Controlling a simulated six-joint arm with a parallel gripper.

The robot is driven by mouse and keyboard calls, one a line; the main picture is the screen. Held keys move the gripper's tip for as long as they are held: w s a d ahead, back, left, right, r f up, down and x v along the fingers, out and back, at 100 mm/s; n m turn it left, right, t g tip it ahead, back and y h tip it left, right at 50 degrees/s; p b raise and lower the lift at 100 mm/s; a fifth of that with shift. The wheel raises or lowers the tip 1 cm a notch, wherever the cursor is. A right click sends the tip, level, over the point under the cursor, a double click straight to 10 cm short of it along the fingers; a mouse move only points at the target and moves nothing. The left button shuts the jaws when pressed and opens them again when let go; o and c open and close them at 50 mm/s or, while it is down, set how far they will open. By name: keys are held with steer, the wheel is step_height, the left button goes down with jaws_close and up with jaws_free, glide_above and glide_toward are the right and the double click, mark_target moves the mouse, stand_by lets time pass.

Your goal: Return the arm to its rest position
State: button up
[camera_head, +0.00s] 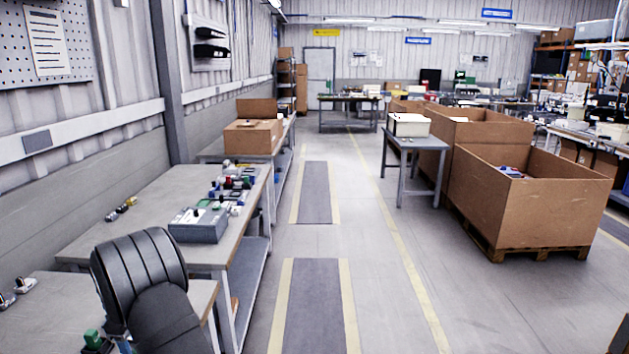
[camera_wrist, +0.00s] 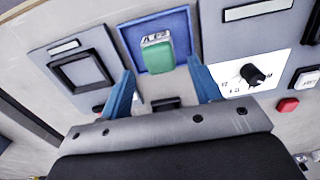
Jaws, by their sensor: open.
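In the wrist view my gripper (camera_wrist: 162,68) is open, with its two blue fingers spread wide and nothing held between them. A green block with a pale top end (camera_wrist: 158,57) sits on a blue square plate (camera_wrist: 183,24) beyond the fingertips. The fingers lie to either side of the green block, with gaps visible on both sides. I cannot tell how far the gripper is from the plate. In the head view the gripper itself is not seen.
Beside the blue plate are a black-framed panel (camera_wrist: 80,73) and a black knob on a white dial (camera_wrist: 252,74). A red button (camera_wrist: 287,105) is at right. In the head view a workbench (camera_head: 165,195) carries a grey control box (camera_head: 198,228). The floor aisle (camera_head: 335,235) is clear.

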step_height(320, 180, up, 7)
step_height(320, 180, down, 11)
steer(key=shift+f, duration=0.15)
step_height(320, 180, up, 4)
steer(key=shift+f, duration=0.25)
steer(key=w+d+r, duration=0.3)
steer(key=d+r, duration=0.4)
steer(key=d, duration=0.4)
steer(key=s+a+r, duration=0.1)
steer(key=s+a, duration=0.1)
steer(key=s, duration=1.9)
steer(key=s+a+f, duration=0.4)
steer(key=a, duration=0.2)
steer(key=shift+s, duration=0.25)
